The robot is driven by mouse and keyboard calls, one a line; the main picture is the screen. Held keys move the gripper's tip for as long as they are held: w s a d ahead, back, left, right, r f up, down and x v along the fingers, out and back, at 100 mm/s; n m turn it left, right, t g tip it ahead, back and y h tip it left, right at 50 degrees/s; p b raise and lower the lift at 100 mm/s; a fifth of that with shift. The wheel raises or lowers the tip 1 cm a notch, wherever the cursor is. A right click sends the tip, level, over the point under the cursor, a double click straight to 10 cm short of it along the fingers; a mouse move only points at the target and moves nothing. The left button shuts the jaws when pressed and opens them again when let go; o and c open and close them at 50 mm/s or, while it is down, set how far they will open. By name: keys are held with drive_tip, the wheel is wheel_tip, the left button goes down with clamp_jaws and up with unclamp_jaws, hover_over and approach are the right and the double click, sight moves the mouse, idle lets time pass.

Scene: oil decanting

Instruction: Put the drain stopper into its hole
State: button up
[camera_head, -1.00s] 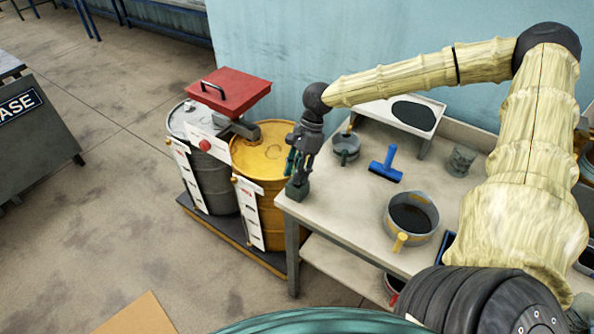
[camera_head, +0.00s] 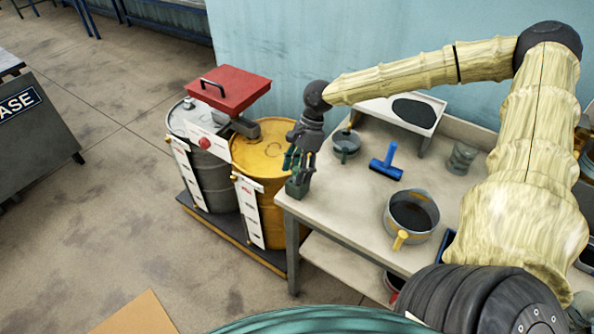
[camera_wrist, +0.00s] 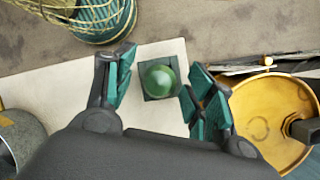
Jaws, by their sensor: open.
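A green ball-topped piece (camera_wrist: 160,78), which looks like the drain stopper, sits on a dark square block (camera_wrist: 148,94) in the wrist view. In the head view, the dark green block (camera_head: 297,188) stands at the table's near left corner. My gripper (camera_head: 299,164) points down just above it. In the wrist view my gripper (camera_wrist: 163,84) is open, with its green-padded fingers on either side of the ball. The fingers look apart from the ball, and nothing is held. I cannot make out the drain hole in either view.
On the table are a small grey pot (camera_head: 346,146), a blue tool (camera_head: 387,163), a large pot (camera_head: 411,216) and a raised tray (camera_head: 440,106).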

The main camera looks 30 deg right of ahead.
drive_tip(key=v, duration=1.1)
drive_tip(key=shift+r, duration=0.25)
drive_tip(key=shift+d, duration=0.1)
